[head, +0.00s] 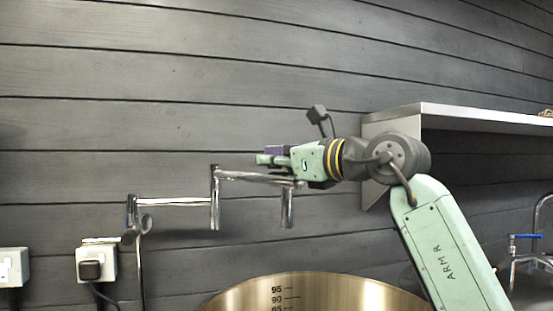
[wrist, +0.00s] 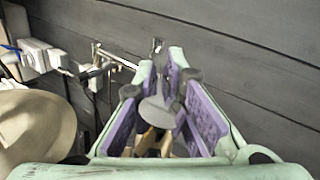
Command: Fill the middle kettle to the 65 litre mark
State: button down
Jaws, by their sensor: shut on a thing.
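A steel kettle (head: 350,290) stands at the bottom of the head view; its inner wall shows marks 95, 90 and part of 85. Lower marks and any water level are out of frame. A chrome jointed wall tap (head: 180,201) reaches right from the wall, and its downturned spout (head: 287,209) hangs above the kettle's rim. No stream shows below it. My gripper (head: 270,158) is at the tap's outer end, just above the spout. In the wrist view its purple-padded fingers (wrist: 155,92) are closed around a grey rounded part (wrist: 158,110), seemingly of the tap.
A steel shelf (head: 470,112) juts from the wall at the right, close behind my arm. A blue-handled tap (head: 525,237) stands at the far right. A socket with a black plug (head: 90,268) and a switch (head: 10,268) are at lower left.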

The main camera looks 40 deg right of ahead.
jog(key=c, duration=1.6)
grip_release()
jog(key=shift+c, duration=0.2)
jog(key=s+d, duration=0.2)
jog(key=s, duration=0.9)
jog(key=shift+s, duration=0.4)
